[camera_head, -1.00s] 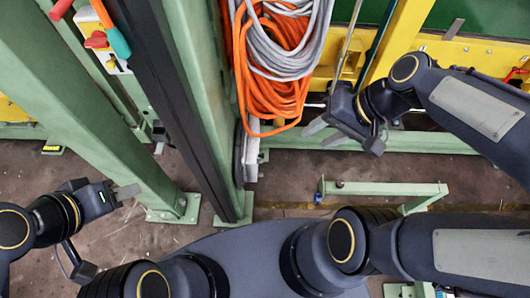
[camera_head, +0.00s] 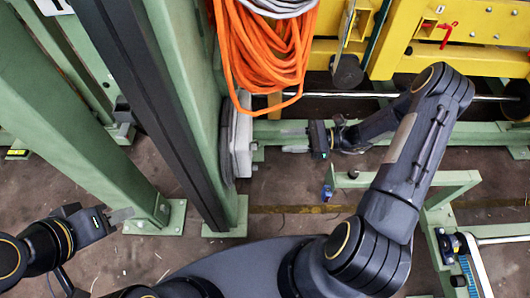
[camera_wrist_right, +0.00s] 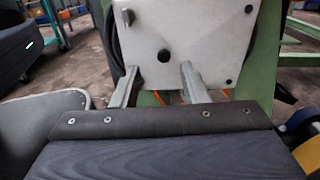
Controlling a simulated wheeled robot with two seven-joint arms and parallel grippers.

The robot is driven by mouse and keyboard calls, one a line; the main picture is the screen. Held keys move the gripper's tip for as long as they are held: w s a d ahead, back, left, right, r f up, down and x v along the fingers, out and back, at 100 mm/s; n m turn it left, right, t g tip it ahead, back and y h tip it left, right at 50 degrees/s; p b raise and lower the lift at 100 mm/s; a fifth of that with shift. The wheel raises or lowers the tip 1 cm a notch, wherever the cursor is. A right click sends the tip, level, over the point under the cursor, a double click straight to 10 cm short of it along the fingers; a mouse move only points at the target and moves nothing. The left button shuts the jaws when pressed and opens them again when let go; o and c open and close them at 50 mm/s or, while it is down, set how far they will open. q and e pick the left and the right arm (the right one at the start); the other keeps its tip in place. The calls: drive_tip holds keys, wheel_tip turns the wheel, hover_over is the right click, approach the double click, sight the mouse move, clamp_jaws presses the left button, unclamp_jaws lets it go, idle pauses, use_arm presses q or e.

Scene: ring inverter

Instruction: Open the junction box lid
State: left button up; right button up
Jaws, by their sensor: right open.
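The junction box (camera_head: 241,145) is a pale grey box on the side of the green post in the head view, seen nearly edge-on. In the right wrist view its light front plate (camera_wrist_right: 200,35) faces me, with a dark round knob (camera_wrist_right: 163,56) and small screws. My right gripper (camera_head: 294,140) is open and empty, pointing left at the box with a gap between. In the right wrist view its two fingers (camera_wrist_right: 157,86) stand apart in front of the plate's lower part, either side of the knob. My left gripper (camera_head: 121,215) is at the lower left, away from the box; its finger gap is unclear.
Orange hoses (camera_head: 262,55) hang just above the box. A green post (camera_head: 190,100) carries the box, and a green floor beam (camera_head: 400,135) runs behind my right gripper. A low green frame (camera_head: 420,185) stands at right. Yellow machinery (camera_head: 430,40) fills the back.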

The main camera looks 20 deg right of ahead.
drive_tip(key=f+b+x, duration=0.1)
drive_tip(key=x, duration=0.7)
drive_tip(key=shift+w+f+m+t, duration=0.25)
drive_tip(key=shift+m+t, duration=0.15)
drive_tip(key=shift+d, duration=0.2)
clamp_jaws()
drive_tip(key=shift+b, duration=0.3)
